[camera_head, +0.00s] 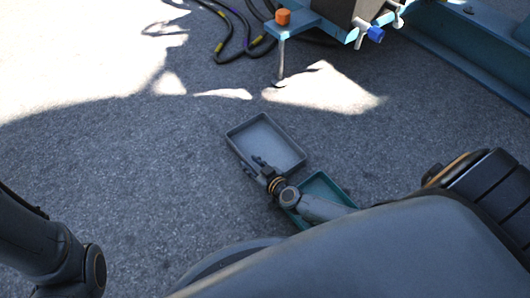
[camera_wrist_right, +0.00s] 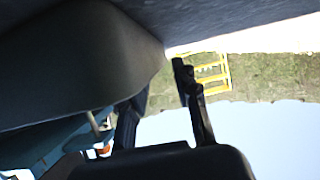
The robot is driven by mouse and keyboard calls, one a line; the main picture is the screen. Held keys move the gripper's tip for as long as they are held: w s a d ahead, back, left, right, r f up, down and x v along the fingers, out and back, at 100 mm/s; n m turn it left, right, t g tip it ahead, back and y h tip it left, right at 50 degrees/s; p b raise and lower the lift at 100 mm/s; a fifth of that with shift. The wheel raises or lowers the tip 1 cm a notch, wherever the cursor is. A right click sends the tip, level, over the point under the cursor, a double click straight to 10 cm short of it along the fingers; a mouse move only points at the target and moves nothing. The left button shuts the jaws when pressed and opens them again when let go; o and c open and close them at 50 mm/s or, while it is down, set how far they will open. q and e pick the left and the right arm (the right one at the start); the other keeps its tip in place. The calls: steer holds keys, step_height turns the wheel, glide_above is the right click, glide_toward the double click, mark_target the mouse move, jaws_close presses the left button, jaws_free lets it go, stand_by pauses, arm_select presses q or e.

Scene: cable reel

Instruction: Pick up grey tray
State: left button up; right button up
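The grey tray (camera_head: 284,137) is a shallow rectangular tray lying on the asphalt in the middle of the head view. My right gripper (camera_head: 253,165) is at its near-left edge, with one finger over the rim and the other outside it. In the right wrist view the fingers of the right gripper (camera_wrist_right: 158,95) stand apart. My left gripper is out of frame; only part of that arm shows.
A green tray (camera_head: 318,186) lies just nearer than the grey one, partly behind my right arm. A blue stand (camera_head: 310,25) with an orange block (camera_head: 283,16) and dark cables (camera_head: 232,45) are at the top. A blue beam (camera_head: 470,60) lies upper right. The asphalt to the left is clear.

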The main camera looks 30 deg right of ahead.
steer(key=shift+x, duration=1)
steer(key=shift+c, duration=0.2)
jaws_close()
